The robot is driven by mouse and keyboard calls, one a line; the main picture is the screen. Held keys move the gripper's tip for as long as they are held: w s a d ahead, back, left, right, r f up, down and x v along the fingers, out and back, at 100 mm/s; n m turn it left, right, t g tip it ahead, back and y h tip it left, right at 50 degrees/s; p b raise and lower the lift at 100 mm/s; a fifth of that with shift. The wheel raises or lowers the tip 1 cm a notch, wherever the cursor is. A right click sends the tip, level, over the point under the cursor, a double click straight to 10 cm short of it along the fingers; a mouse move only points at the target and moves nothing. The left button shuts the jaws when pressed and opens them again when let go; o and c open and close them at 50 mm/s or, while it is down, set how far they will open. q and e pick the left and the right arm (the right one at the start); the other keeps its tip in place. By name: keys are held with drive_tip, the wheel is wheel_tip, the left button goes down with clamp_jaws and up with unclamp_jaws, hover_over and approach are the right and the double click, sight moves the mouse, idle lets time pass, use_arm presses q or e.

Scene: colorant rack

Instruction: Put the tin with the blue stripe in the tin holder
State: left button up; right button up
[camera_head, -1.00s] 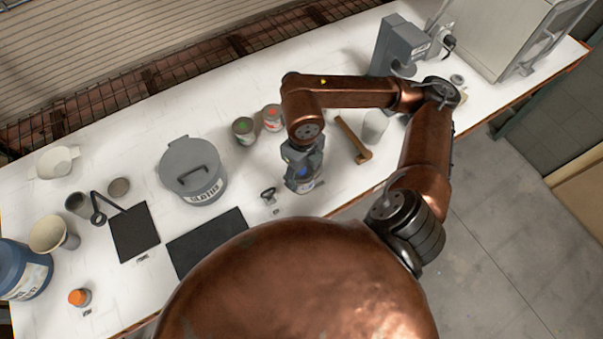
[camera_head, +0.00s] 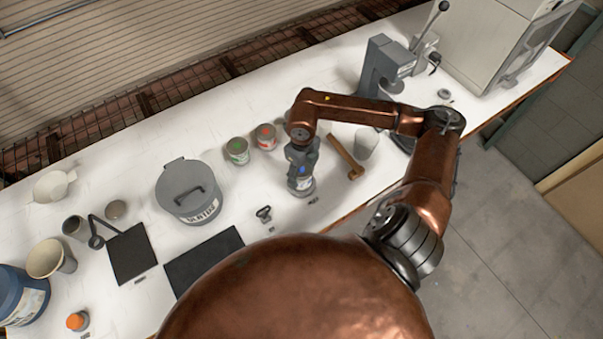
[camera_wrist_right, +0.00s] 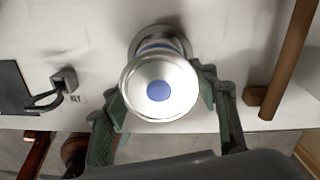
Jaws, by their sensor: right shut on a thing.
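My right gripper (camera_wrist_right: 165,105) is shut on a silvery tin with a blue dot on its lid (camera_wrist_right: 158,90). A bit of blue shows on the side of this tin, just beyond the lid. In the head view the right gripper (camera_head: 301,177) points down, with the tin (camera_head: 302,188) between its fingers, near the front of the table. A grey round rim (camera_wrist_right: 180,45) shows behind the tin in the wrist view. I cannot tell whether it is the holder or the tin's own base, nor whether the tin touches the table. My left gripper is out of view.
A green-marked tin (camera_head: 238,151) and a red-marked tin (camera_head: 266,137) stand behind the gripper. A lidded grey bucket (camera_head: 188,192) and a small dark clip-like item (camera_head: 264,213) are to the left.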

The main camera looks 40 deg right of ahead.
wheel_tip(320, 180, down, 3)
drive_tip(key=shift+d+p, duration=0.1)
drive_tip(key=shift+p, duration=0.45)
drive_tip(key=shift+w+f, duration=0.1)
drive_tip(key=shift+f, duration=0.05)
drive_tip(key=shift+f, duration=0.15)
drive_tip(key=o, duration=1.5)
drive_tip(key=shift+r, duration=0.25)
wheel_tip(320, 180, up, 12)
drive_tip(key=shift+f+b, duration=0.1)
drive_tip(key=shift+b, duration=0.95)
